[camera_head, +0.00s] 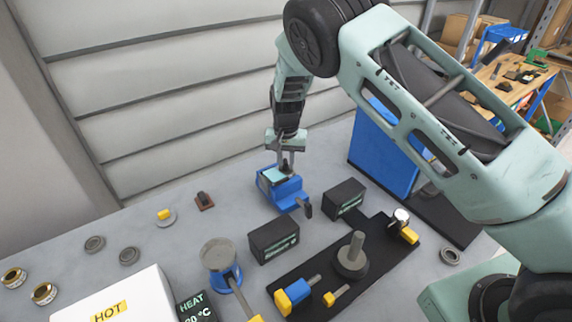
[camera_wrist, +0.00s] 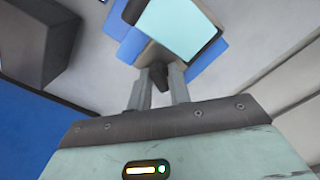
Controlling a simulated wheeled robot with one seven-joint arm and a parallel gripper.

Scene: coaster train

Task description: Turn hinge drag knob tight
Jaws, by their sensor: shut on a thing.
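A blue device (camera_head: 284,193) with a pale cyan plate (camera_head: 277,174) stands on the grey bench near the wall. My gripper (camera_head: 287,164) reaches down to its rear side from above. In the wrist view, my gripper (camera_wrist: 158,92) is shut on a small dark knob (camera_wrist: 158,74) at the edge of the device, by the cyan plate (camera_wrist: 182,32). The knob's far end and the hinge are mostly hidden. I cannot tell how far the knob is turned.
Two black boxes (camera_head: 273,241) (camera_head: 345,197) stand in front of and right of the device. A black tool board (camera_head: 377,281) lies nearer. A blue panel (camera_head: 383,152) stands to the right.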

